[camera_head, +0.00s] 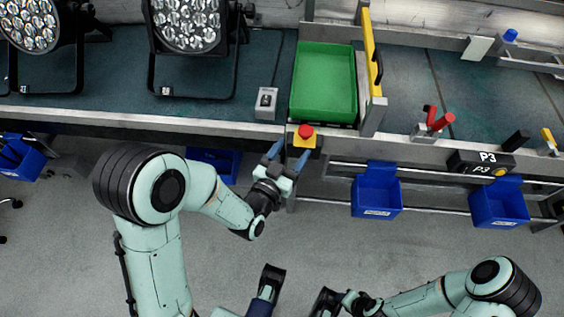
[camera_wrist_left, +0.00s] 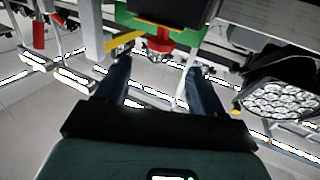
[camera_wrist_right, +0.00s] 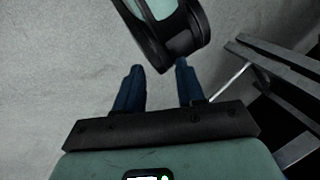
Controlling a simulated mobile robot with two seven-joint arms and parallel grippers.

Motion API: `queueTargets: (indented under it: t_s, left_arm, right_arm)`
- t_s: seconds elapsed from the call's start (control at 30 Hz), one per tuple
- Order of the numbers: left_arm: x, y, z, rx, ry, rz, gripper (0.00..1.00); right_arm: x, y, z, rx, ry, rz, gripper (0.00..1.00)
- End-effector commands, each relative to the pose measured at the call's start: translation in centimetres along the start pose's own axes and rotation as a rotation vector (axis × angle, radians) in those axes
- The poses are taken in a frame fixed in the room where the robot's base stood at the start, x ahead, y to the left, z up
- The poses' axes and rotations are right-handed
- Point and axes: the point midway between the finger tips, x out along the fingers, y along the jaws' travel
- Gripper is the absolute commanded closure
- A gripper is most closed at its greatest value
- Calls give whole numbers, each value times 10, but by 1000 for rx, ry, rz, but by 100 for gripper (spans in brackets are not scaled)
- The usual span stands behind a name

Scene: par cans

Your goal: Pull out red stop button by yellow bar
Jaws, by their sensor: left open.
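The red stop button (camera_head: 306,131) sits on a small yellow box (camera_head: 299,142) at the table's front edge, just below the green tray. The yellow bar (camera_head: 370,45), with a black handle, stands upright along the tray's right side. My left gripper (camera_head: 288,154) is open just below and left of the button, with its fingers pointing up toward the box. In the left wrist view the red button (camera_wrist_left: 160,44) appears ahead of and between the spread fingertips, with no contact visible. My right gripper (camera_wrist_right: 158,75) is open and empty, low over the floor.
The green tray (camera_head: 325,82) lies behind the button. A grey switch box (camera_head: 266,103) stands to its left and two par lamps (camera_head: 188,22) farther left. Blue bins (camera_head: 377,192) hang under the front edge. Red clamp handles (camera_head: 440,121) are at right.

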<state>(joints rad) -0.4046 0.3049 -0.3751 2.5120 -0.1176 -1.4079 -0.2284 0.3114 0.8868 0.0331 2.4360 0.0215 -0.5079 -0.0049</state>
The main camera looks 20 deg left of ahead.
Motion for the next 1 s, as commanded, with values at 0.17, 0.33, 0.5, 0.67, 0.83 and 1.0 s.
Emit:
queueTargets:
  t_s: [0.17,0.33,0.5,0.67,0.83,1.0]
  left_arm:
    - [-15,0,-7,1,-3,0,32]
    - [-24,0,-9,4,-2,1,32]
    - [-30,0,-8,7,-2,0,32]
    - [-38,0,-6,4,-3,0,32]
    - [-43,0,-6,0,1,0,32]
    - [-46,0,-4,-3,3,0,32]
  right_arm:
    - [-35,-12,39,-11,-110,-6,61]
    - [-61,-18,54,-13,-161,-4,61]
    - [-83,-22,59,-11,-183,2,61]
    - [-101,-26,62,-10,-205,6,61]
    - [-113,-29,64,-10,-218,9,61]
    - [-116,-29,65,-9,-224,11,61]
